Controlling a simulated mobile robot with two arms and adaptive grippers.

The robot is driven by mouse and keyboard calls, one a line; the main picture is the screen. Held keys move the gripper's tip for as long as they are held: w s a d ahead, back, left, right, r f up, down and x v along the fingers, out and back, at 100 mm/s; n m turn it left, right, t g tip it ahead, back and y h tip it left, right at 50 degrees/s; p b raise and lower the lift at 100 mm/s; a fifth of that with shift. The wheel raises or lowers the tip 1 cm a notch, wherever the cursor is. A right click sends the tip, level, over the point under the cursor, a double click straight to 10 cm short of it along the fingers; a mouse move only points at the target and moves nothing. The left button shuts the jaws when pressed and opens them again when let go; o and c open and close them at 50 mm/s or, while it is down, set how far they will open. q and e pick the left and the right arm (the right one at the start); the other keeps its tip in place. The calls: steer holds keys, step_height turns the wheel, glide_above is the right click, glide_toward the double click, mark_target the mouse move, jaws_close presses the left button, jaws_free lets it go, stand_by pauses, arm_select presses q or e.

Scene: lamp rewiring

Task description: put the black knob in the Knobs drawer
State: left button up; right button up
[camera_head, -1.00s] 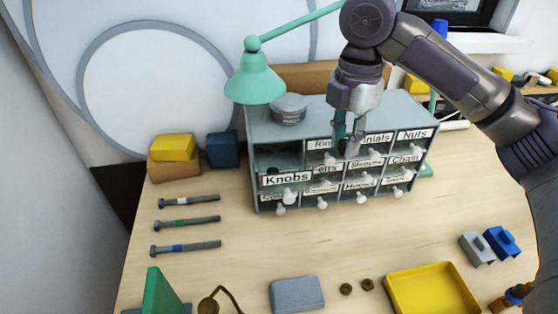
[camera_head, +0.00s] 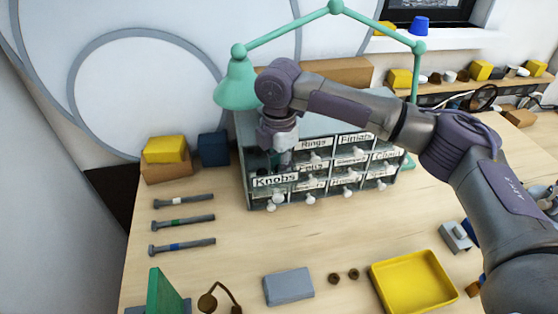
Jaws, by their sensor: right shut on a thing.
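The grey drawer cabinet (camera_head: 315,123) stands at the back of the wooden table. Its Knobs drawer (camera_head: 274,181) at the left is pulled out, with its label facing front. My right gripper (camera_head: 283,161) points down over the open Knobs drawer, just behind its label. It is shut on a small dark thing, taken to be the black knob, which is mostly hidden by the fingers and drawer front. I cannot tell whether it touches the drawer's floor. My left gripper is not in view.
The green lamp's shade (camera_head: 236,86) hangs close to the left of my right wrist. Several bolts (camera_head: 183,222) lie at the left. A grey box (camera_head: 288,287) and a yellow tray (camera_head: 415,282) are in front. The table before the cabinet is clear.

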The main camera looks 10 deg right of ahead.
steer(key=o, duration=0.5)
steer(key=shift+f, duration=0.1)
steer(key=shift+o, duration=0.2)
step_height(320, 180, up, 12)
steer(key=b, duration=0.3)
